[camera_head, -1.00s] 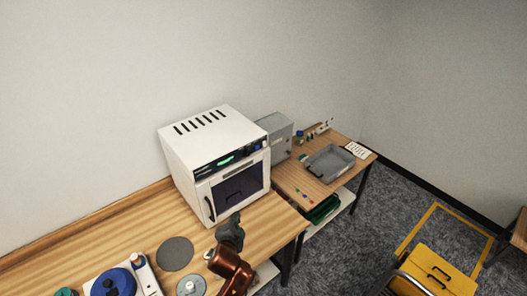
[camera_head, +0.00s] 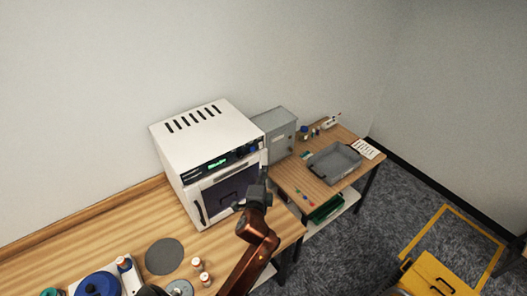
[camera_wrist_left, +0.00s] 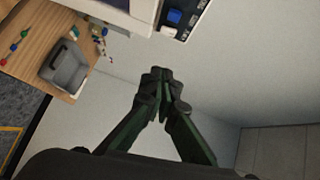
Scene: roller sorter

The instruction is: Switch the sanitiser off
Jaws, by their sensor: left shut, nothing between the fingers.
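The sanitiser (camera_head: 205,125) is a white box on the wooden bench, with its dark-windowed door (camera_head: 228,190) closed. Its dark control strip has a lit green display (camera_head: 217,164) and a blue button (camera_head: 252,149) at the right end. The blue button also shows at the top of the left wrist view (camera_wrist_left: 174,16). My left gripper (camera_head: 263,173) is shut and empty, in front of the door's right side, below the blue button in the head view. In the left wrist view its fingertips (camera_wrist_left: 161,80) are together and apart from the button. My right gripper is not in view.
A grey box (camera_head: 274,132) stands right of the sanitiser. A grey tray (camera_head: 335,163) and small coloured pieces are on the right table. Rollers (camera_head: 201,272), a grey disc (camera_head: 164,256) and a blue round device (camera_head: 98,284) lie at the bench front. A yellow case (camera_head: 432,275) is lower right.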

